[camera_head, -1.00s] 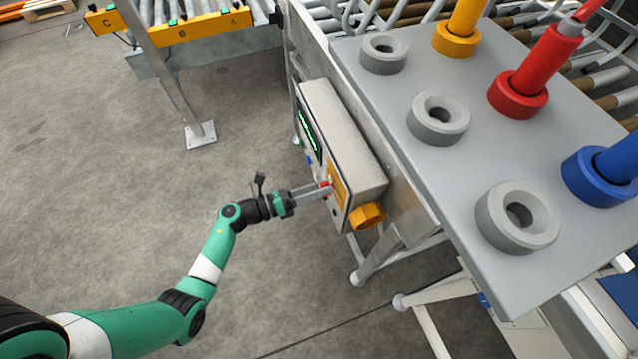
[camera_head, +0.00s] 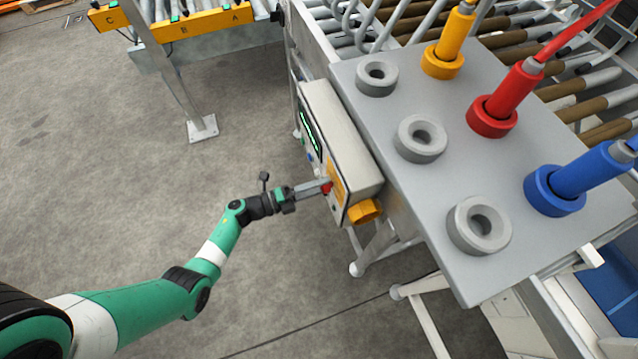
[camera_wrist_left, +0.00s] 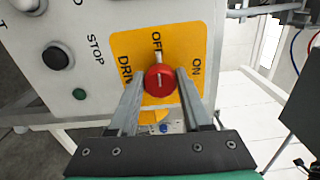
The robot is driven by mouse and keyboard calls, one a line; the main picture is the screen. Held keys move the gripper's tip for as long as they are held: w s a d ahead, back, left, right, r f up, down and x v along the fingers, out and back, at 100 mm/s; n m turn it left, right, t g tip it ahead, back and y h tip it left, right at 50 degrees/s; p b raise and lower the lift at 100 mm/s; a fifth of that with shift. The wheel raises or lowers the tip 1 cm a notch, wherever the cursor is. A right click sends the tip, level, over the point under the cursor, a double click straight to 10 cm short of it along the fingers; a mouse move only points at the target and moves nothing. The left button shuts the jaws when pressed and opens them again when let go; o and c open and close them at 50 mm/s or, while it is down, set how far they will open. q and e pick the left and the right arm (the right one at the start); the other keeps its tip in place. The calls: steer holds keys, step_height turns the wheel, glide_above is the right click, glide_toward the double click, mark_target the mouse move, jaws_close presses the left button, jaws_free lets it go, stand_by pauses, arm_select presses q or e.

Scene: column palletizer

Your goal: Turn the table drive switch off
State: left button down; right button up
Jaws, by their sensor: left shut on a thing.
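The table drive switch is a red knob (camera_wrist_left: 160,80) on a yellow plate (camera_wrist_left: 128,46) with the words OFF, ON and part of DRIVE. It also shows in the head view as a small red knob (camera_head: 327,187) on the side of the grey control box (camera_head: 343,140). A pale mark on the knob is near the OFF word in the wrist view. My left gripper (camera_wrist_left: 161,88) is shut on the red knob, one finger on each side; in the head view it reaches the box from the left (camera_head: 322,187). My right gripper is not in view.
A black button (camera_wrist_left: 56,56) beside the STOP word and a small green light (camera_wrist_left: 79,94) are left of the switch. A yellow part (camera_head: 364,210) sticks out below the box. A grey panel (camera_head: 440,200) with coloured plugs and sockets stands to the right. Floor at left is clear.

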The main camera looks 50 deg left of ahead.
arm_select(q)
steer(key=shift+n, duration=0.4)
steer(key=shift+c, duration=1.7)
jaws_free()
steer(key=shift+s, duration=0.1)
steer(key=p+v, duration=0.2)
steer(key=v, duration=0.9)
steer(key=shift+s+a, duration=0.15)
steer(key=shift+s, duration=0.1)
